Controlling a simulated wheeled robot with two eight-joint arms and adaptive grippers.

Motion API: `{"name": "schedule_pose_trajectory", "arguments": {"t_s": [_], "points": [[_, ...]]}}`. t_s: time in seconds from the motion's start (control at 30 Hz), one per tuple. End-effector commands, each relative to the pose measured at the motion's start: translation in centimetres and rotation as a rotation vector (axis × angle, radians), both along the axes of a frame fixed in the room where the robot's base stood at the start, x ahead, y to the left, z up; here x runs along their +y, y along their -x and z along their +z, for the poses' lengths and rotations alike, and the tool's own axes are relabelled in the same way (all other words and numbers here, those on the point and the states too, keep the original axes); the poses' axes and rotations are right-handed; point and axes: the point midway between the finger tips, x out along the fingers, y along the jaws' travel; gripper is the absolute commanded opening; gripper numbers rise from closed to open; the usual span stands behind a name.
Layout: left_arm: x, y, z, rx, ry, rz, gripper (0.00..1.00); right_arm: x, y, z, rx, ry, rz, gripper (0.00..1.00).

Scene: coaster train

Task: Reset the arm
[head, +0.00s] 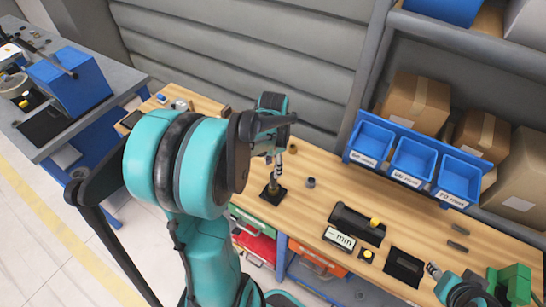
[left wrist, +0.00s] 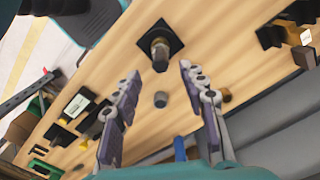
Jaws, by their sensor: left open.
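My left arm is raised over the wooden bench (head: 318,215). Its gripper (head: 276,152) is partly hidden by my own arm in the head view. In the left wrist view the left gripper (left wrist: 160,70) has its two fingers apart, with nothing held between them. A post on a black square base (head: 273,190) stands upright below this gripper, and it also shows ahead of the fingertips in the left wrist view (left wrist: 160,48). My right gripper (head: 434,271) is at the lower right of the head view, low over the bench; its finger opening is unclear.
A small dark cylinder (head: 310,183) stands beside the post. A black fixture (head: 357,224), an mm display (head: 339,239) and a black tray (head: 404,267) lie to the right. Blue bins (head: 413,160) line the back. A green block (head: 514,283) is near my right arm.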

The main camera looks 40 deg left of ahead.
Motion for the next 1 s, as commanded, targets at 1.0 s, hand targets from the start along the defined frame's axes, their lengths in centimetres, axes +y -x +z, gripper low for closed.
{"name": "schedule_pose_trajectory", "arguments": {"t_s": [1.0], "points": [[-10.1, 2.7, 1.2, -0.323, -0.029, 0.201, 0.42, 0.0, 0.0, -7.5, 0.0, 0.0, 0.0, 0.4]]}}
